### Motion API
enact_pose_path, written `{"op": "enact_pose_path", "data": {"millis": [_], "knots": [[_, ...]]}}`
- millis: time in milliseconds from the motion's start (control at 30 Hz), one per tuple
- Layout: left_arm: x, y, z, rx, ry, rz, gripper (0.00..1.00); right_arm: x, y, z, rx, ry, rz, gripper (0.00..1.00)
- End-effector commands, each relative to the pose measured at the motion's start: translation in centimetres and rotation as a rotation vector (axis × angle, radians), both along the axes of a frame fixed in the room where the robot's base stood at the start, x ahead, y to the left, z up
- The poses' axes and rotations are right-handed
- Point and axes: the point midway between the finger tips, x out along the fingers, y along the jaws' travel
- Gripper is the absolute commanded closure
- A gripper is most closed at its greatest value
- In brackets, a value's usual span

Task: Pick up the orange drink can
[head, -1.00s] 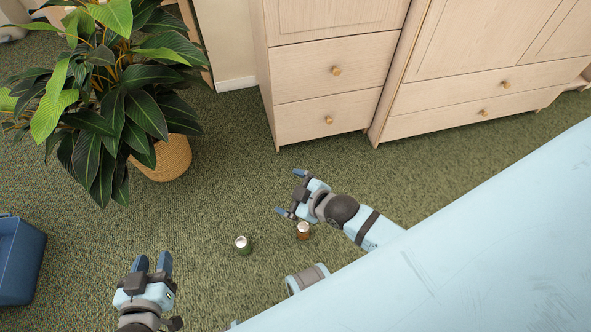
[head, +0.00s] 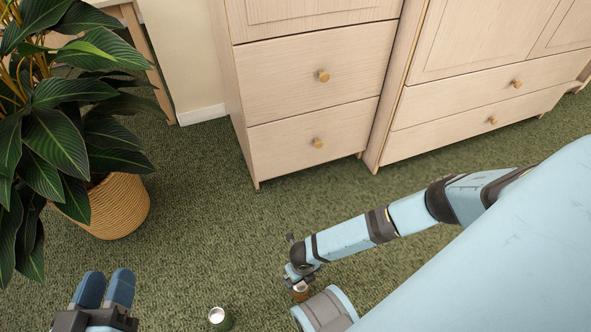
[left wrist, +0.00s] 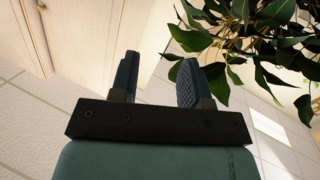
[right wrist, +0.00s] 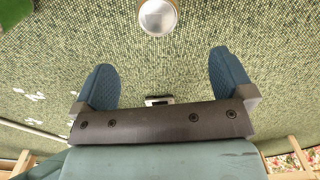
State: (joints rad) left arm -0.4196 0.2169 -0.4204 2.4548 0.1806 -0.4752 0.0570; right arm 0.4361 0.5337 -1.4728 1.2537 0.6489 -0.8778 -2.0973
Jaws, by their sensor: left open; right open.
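The orange drink can (head: 301,291) stands upright on the green carpet at the lower middle of the head view, partly covered by my right gripper. My right gripper (head: 296,272) is close above it with its jaws open. In the right wrist view, a silver-topped can (right wrist: 158,16) shows at the top edge, centred between my open right fingers (right wrist: 160,65) and beyond their tips. Its side colour is hard to tell there. My left gripper (head: 105,275) is open and empty at the lower left; its open fingers (left wrist: 157,65) also show in the left wrist view.
A green can (head: 220,319) stands on the carpet left of the orange one. A potted plant (head: 120,210) is at the left. Wooden cabinets (head: 300,80) line the back. Carpet (head: 200,230) is clear between the cans and the cabinets.

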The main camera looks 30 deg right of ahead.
Motion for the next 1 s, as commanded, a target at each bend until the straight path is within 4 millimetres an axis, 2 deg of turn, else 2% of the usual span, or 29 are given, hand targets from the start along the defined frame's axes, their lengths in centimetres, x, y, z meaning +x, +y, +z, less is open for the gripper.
{"op": "enact_pose_path", "data": {"millis": [133,300,567,700,900,1000], "knots": [[-0.1,-0.1,-2.4,0.029,0.048,-0.02,0.57,-0.2,0.1,-3.3,-0.002,0.003,0.006,0.01],[0.9,0.4,-2.3,0.088,-0.043,-0.017,0.57,-0.1,0.1,-6.5,-0.001,0.002,0.004,0.01],[1.5,0.8,-1.9,0.131,-0.119,-0.01,0.57,-0.1,0.2,-8.4,0.002,0.001,0.004,0.01],[2.0,1.1,-2.5,0.168,-0.179,-0.006,0.57,0.0,0.2,-10.5,0.001,0.001,0.002,0.01],[2.9,1.8,-1.6,0.241,-0.311,0.006,0.57,0.1,0.2,-13.0,0.001,0.001,0.004,0.01],[3.0,1.9,-1.3,0.252,-0.333,0.009,0.57,0.1,0.2,-13.3,0.001,0.001,0.004,0.01]]}}
